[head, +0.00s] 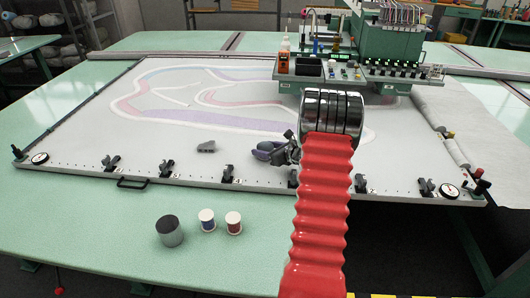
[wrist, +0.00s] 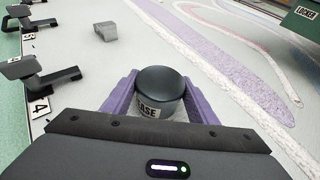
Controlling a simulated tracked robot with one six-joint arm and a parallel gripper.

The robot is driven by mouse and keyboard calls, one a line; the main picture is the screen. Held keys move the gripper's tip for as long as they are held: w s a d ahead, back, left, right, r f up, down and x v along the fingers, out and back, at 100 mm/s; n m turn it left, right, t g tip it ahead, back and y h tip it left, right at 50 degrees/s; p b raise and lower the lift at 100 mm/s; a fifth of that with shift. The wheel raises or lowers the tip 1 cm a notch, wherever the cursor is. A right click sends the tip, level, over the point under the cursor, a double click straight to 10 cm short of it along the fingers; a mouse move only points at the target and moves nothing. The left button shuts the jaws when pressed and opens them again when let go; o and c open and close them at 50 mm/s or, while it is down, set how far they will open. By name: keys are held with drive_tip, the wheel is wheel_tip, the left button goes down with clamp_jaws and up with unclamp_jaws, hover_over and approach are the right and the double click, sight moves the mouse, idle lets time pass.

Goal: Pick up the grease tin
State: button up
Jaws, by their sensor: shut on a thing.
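The grease tin (wrist: 160,84) has a round dark lid and a pale label on its side that reads "EASE" where it shows. In the wrist view it sits between the two purple fingers of my gripper (wrist: 160,77), which are shut on it from both sides. In the head view my gripper (head: 268,151) is over the pale fabric near the frame's front edge, partly hidden by my red arm. I cannot make out the tin there. Whether the tin touches the fabric is not clear.
A small grey block (head: 206,146) lies on the fabric left of my gripper. Black clamps (head: 227,172) line the frame's front edge. A green machine (head: 385,45) stands behind.

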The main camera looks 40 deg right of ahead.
sight(265, 146)
drive_tip(key=shift+r, duration=0.1)
wheel_tip(265, 146, up, 10)
drive_tip(key=shift+f, duration=0.1)
idle(0.6)
idle(0.5)
